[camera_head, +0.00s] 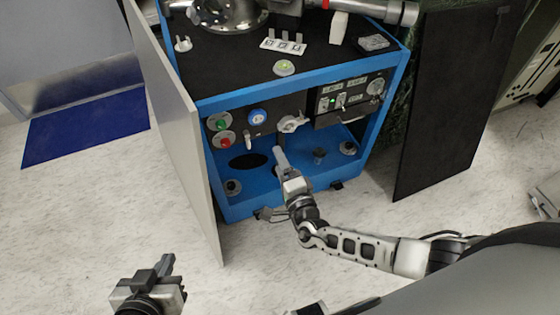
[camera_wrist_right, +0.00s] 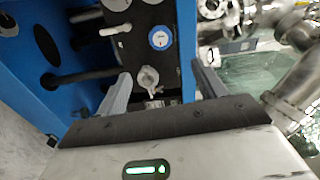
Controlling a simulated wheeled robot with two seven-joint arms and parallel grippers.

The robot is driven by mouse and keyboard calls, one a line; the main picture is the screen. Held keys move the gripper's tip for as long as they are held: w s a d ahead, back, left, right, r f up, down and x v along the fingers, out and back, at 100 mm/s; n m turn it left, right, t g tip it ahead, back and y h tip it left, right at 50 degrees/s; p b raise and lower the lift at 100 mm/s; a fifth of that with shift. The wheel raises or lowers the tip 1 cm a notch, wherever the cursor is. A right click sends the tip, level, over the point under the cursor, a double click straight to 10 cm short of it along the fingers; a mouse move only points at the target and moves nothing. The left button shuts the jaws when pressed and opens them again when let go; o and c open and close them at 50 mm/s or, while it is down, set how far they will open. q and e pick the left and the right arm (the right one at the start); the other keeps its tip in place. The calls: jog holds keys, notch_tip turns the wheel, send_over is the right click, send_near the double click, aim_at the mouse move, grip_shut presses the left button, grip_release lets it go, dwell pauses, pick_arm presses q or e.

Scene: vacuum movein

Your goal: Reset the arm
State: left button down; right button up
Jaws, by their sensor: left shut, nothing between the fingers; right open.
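My right arm reaches in from the right in the head view, with its right gripper (camera_head: 281,160) in front of the open lower bay of the blue vacuum cabinet (camera_head: 240,208). In the right wrist view the right gripper (camera_wrist_right: 162,88) has its fingers apart. A grey valve handle (camera_wrist_right: 148,76) shows in the gap between them; I cannot tell how far beyond the fingertips it is. The same valve handle (camera_head: 292,124) is on the front panel in the head view. My left gripper (camera_head: 166,268) is shut and empty over the floor at the lower left.
An open grey door (camera_head: 182,140) stands left of the cabinet, and a dark door panel (camera_head: 450,100) stands right. The panel carries a blue gauge (camera_head: 257,117) and green (camera_head: 219,124) and red (camera_head: 225,142) buttons. Floor (camera_head: 120,215) at left is clear.

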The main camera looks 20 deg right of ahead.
jog(key=s+d+r+m+g+h, duration=0.2)
jog(key=s+d+m+g+h, duration=0.25)
jog(key=m, duration=1.25)
jog(key=s+d+r+m+g+h, duration=0.1)
jog(key=s+d+m+g+h, duration=0.4)
jog(key=m, duration=1.2)
jog(key=s+a+r+m+g+y, duration=0.2)
jog(key=s+r+m+y, duration=0.2)
jog(key=s+m, duration=0.45)
jog(key=s+a+r+m+g+y, duration=0.25)
jog(key=s+m+y, duration=0.3)
jog(key=m, duration=0.55)
jog(key=w+a+f+t+y, duration=0.2)
jog(key=w+a+f+t, duration=0.2)
jog(key=w+a+t, duration=0.2)
jog(key=shift+f+t, duration=0.3)
jog(key=shift+f, duration=0.05)
